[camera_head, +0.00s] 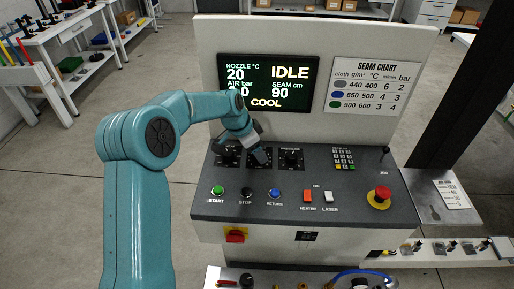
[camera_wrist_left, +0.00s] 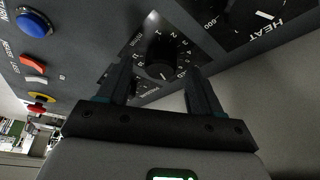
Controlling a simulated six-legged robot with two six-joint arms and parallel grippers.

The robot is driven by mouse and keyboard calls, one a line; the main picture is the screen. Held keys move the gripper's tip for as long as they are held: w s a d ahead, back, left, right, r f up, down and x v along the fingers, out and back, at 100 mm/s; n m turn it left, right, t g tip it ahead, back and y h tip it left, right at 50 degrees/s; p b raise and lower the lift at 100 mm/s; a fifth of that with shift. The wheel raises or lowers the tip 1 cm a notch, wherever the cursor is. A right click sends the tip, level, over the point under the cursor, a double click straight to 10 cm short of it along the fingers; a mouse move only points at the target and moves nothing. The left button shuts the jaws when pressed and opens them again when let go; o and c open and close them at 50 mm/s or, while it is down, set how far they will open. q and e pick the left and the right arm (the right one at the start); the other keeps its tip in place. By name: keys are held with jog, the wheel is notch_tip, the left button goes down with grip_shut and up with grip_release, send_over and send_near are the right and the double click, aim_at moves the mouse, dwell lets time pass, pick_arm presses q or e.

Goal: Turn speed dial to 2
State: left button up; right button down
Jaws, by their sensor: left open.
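The speed dial (camera_wrist_left: 160,52) is a round black knob on a dark square plate with white numbers and "m/min" lettering in the wrist view. I cannot make out its pointer setting with certainty. My left gripper (camera_wrist_left: 158,70) is open, with one finger on each side of the dial in that view. I cannot tell whether the fingers touch it. In the head view my left gripper (camera_head: 262,157) reaches down over the panel between the heat and pressure dials and largely hides the speed dial. My right gripper is in neither view.
The heat dial (camera_head: 229,155) and pressure dial (camera_head: 291,158) stand close on either side. Start (camera_head: 218,190), stop and return (camera_head: 275,193) buttons lie in front. A red emergency button (camera_head: 382,193) is at the right. The screen (camera_head: 267,83) behind reads "IDLE" and "COOL".

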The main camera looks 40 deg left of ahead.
pick_arm(q)
jog(key=shift+w+d+f, duration=0.1)
jog(key=shift+w+f, duration=0.4)
jog(key=shift+f, duration=0.1)
jog(key=shift+s+d+r, duration=0.1)
jog(key=shift+s+r, duration=0.15)
jog(key=shift+s, duration=0.1)
jog(key=shift+c, duration=1.2)
jog(key=shift+w+f, duration=0.1)
jog(key=shift+w, duration=0.05)
jog(key=c, duration=0.8)
